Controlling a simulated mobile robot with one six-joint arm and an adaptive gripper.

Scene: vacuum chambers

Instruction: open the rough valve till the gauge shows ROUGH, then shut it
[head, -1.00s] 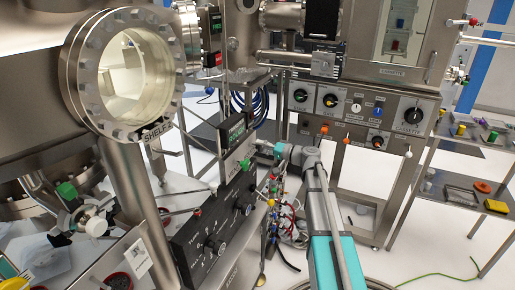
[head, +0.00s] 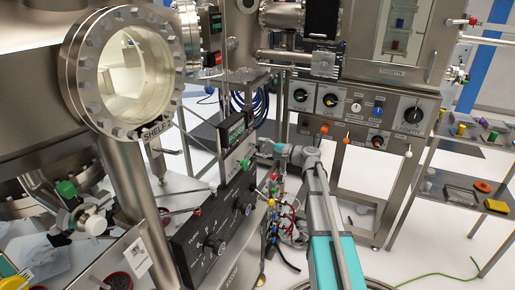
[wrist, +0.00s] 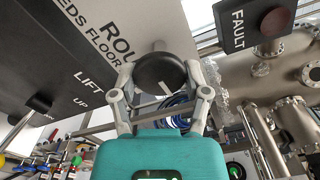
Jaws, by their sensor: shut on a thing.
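The rough valve knob (wrist: 158,72) is round and black with a white pointer line, on a grey panel lettered "ROU…" and "…EDS FLOOR", partly cut off or hidden. My gripper (wrist: 160,80) has a finger on each side of the knob and is shut on it. In the head view my gripper (head: 264,149) reaches the upper right end of the console, and its fingertips and the knob are hard to make out. A small dark gauge display (head: 235,131) with green characters stands just left of my gripper; its text is too small to read.
A FAULT lamp (wrist: 273,21) is at the upper right of the wrist view. The black front panel (head: 215,225) has several knobs. Coloured hoses (head: 290,222) hang below my gripper.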

